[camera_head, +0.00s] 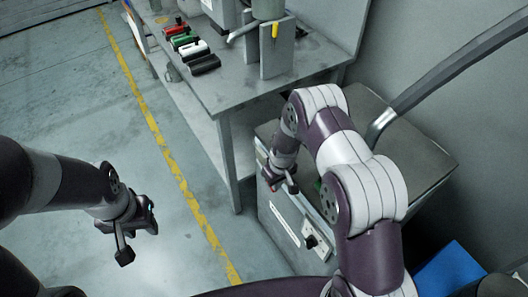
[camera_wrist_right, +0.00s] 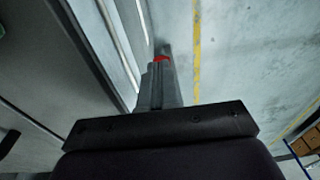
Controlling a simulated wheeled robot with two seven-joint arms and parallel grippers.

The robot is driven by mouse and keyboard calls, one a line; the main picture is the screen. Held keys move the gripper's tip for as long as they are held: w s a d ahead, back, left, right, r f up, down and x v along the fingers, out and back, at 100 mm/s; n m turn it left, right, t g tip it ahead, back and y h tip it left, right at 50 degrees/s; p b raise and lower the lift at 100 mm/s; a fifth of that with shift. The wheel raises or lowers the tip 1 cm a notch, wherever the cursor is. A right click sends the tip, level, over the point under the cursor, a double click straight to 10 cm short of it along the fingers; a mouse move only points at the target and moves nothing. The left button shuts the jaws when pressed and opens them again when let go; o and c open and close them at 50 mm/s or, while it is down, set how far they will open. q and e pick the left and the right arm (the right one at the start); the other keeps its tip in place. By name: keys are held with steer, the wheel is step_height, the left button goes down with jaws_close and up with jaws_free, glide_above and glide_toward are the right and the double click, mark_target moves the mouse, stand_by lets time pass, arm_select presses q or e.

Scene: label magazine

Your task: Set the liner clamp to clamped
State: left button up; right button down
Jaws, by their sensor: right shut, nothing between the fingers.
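No part is clearly recognisable as the liner clamp. A grey cabinet (camera_head: 285,222) stands at the right, with a dark knob (camera_head: 311,241) on a white plate on its front. A small green part (camera_head: 318,186) shows on it, mostly behind my right arm. My right gripper (camera_head: 281,184) is at the cabinet's upper front edge, shut and empty. In the right wrist view its fingers (camera_wrist_right: 160,85) are together, with a small red part (camera_wrist_right: 161,59) at their tips; I cannot tell whether they touch it. My left gripper (camera_head: 138,236) is open and empty over the floor, away from the cabinet.
A grey table (camera_head: 225,92) stands behind the cabinet. It holds several coloured blocks (camera_head: 190,45) and a grey fixture (camera_head: 277,55) with a yellow handle (camera_head: 275,30). A grey sloping bar (camera_head: 440,72) rises at the right. The floor at the left is clear.

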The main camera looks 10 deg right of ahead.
steer(key=shift+s+f, duration=0.15)
steer(key=shift+f, duration=0.1)
stand_by(0.3)
steer(key=r+p, duration=0.1)
steer(key=r, duration=0.1)
steer(key=r+p, duration=0.2)
steer(key=shift+w+d, duration=0.1)
steer(key=shift+w, duration=0.1)
steer(key=s+d+r+m+p, duration=0.1)
steer(key=s+r+m, duration=0.1)
steer(key=s+r, duration=0.7)
steer(key=s+d+r+m+p, duration=0.1)
steer(key=s+d+r+p, duration=0.1)
steer(key=s+r, duration=0.8)
step_height(320, 180, up, 6)
steer(key=shift+r+m+t+h, duration=0.2)
steer(key=shift+m+t+h, duration=0.1)
steer(key=shift+m, duration=0.1)
